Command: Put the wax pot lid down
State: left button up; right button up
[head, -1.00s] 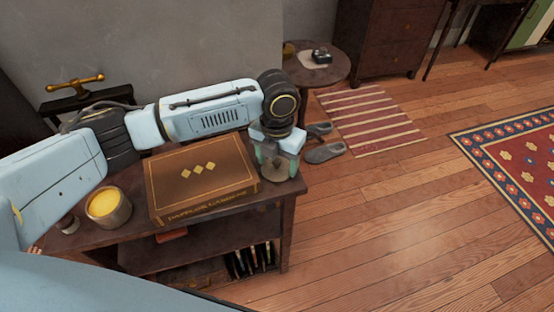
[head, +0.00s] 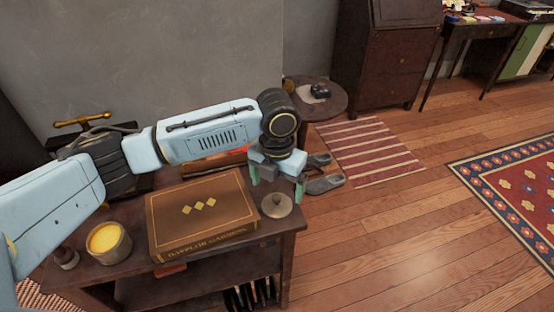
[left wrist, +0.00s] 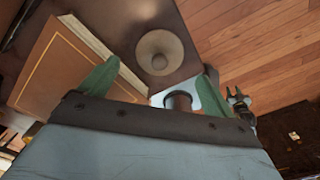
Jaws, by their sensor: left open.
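The wax pot lid (head: 277,205) is a round, pale brown disc with a small knob on top. It lies on the right end of the dark wooden table (head: 283,226), beside the brown book. The lid also shows in the left wrist view (left wrist: 160,53), with its knob facing the camera. My left gripper (head: 277,190) is open and empty, its green fingers just above and behind the lid, apart from it. The wax pot (head: 108,242), open with yellow wax inside, stands at the table's left. My right gripper is not in view.
A large brown book (head: 202,214) with gold diamonds fills the table's middle, close to the lid. A small dark bottle (head: 66,257) stands left of the pot. Dark slippers (head: 324,184) and a striped rug (head: 368,152) lie on the floor to the right.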

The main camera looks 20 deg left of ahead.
aim_at(277, 197)
pick_arm(q)
notch_tip(277, 197, up, 7)
jog(key=p, duration=0.1)
jog(key=shift+r+p, duration=0.15)
jog(key=shift+p, duration=0.15)
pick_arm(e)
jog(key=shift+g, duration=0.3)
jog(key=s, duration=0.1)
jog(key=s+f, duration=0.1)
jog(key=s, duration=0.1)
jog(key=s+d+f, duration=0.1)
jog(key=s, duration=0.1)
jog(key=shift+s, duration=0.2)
